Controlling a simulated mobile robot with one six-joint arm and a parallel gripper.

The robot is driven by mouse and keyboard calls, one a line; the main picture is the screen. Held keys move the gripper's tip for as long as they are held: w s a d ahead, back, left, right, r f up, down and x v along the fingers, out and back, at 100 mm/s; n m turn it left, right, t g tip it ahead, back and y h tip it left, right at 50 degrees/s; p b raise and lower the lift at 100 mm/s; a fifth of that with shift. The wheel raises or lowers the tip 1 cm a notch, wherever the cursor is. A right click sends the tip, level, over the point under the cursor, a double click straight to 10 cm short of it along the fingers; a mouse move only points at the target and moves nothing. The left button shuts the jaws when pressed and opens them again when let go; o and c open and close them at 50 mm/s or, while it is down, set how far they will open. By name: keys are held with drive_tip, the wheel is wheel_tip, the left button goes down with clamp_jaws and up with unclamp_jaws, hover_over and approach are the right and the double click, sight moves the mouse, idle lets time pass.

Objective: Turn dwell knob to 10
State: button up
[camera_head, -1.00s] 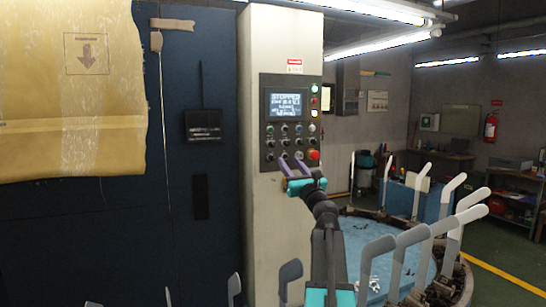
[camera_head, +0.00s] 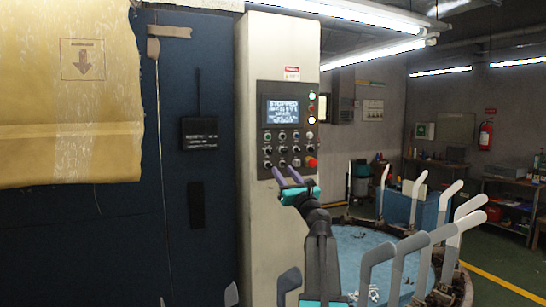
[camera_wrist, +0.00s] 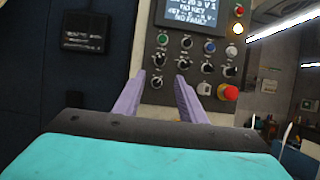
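The control panel (camera_head: 262,120) is on a pale column, with a lit screen (camera_head: 283,110) above rows of small knobs and buttons. It also shows in the wrist view (camera_wrist: 172,12). Dark knobs are in its upper row (camera_wrist: 186,42), middle row (camera_wrist: 184,65) and bottom row (camera_wrist: 156,82). Labels are too small to read, so I cannot tell which is the dwell knob. My gripper (camera_head: 286,171) is open and empty, its purple fingers apart, at the panel's lower edge. In the wrist view my gripper (camera_wrist: 158,79) points at the lower knobs; the right finger partly covers that area.
A red mushroom button (camera_wrist: 228,92) sits at the panel's lower right. A round blue table (camera_head: 365,250) ringed with upright grey sock forms (camera_head: 377,262) stands right of my arm. A yellow sheet (camera_head: 65,100) hangs at left before a dark blue cabinet (camera_head: 215,240).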

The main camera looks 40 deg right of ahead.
sight(271, 154)
drive_tip(key=shift+p+x, duration=1.4)
drive_tip(key=shift+x, duration=4.7)
drive_tip(key=shift+f, duration=0.1)
clamp_jaws()
